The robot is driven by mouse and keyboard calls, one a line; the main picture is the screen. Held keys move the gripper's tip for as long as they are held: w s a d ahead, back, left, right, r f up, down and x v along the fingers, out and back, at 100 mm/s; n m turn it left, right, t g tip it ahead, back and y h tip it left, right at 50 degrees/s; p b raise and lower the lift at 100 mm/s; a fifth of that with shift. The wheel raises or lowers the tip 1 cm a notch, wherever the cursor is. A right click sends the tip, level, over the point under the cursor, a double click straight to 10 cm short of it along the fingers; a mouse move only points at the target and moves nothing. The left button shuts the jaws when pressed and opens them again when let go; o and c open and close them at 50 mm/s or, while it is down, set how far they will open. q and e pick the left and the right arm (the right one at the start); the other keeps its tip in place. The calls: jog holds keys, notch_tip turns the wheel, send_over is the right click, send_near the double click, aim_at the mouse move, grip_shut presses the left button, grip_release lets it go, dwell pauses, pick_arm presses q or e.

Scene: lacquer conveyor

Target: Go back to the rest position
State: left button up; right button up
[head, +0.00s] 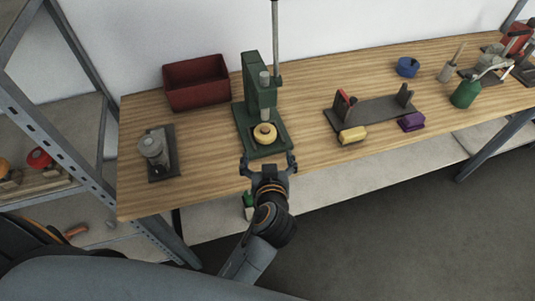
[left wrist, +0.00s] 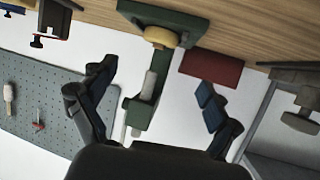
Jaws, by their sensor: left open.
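My left gripper (head: 268,163) is open and empty in the head view, at the front edge of the wooden bench, just in front of the green press (head: 262,105). A yellow ring-shaped piece (head: 265,133) sits on the press base under its ram, beyond the fingers and apart from them. In the left wrist view, my left gripper's two fingers (left wrist: 155,95) are spread wide. The green press (left wrist: 150,90) and the yellow piece (left wrist: 158,37) show between and above them, upside down. My right gripper is not in view.
On the wooden bench (head: 210,190) stand a red bin (head: 196,82), a grey cylinder on a plate (head: 153,147), a dark fixture (head: 372,110), a yellow block (head: 352,135), a purple block (head: 411,121) and a green can (head: 465,94). A metal shelf (head: 60,130) stands left. The floor at right is clear.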

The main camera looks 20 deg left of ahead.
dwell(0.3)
pick_arm(q)
jog(key=s+a+f+m+g+h, duration=0.1)
jog(key=s+a+f+m+g, duration=0.1)
jog(key=s+a+f+g, duration=0.5)
jog(key=s+a+m+g+h, duration=0.15)
jog(key=s+m+h, duration=0.25)
jog(key=s, duration=1)
notch_tip(320, 180, down, 26)
jog(key=f+g, duration=0.1)
jog(key=g, duration=0.1)
jog(key=s+a+f+g+b, duration=0.1)
jog(key=s+a+f, duration=0.1)
jog(key=s+f, duration=1.5)
jog(key=shift+s+a+f+b, duration=0.15)
jog(key=shift+s+f+b, duration=0.05)
jog(key=shift+s+b, duration=0.1)
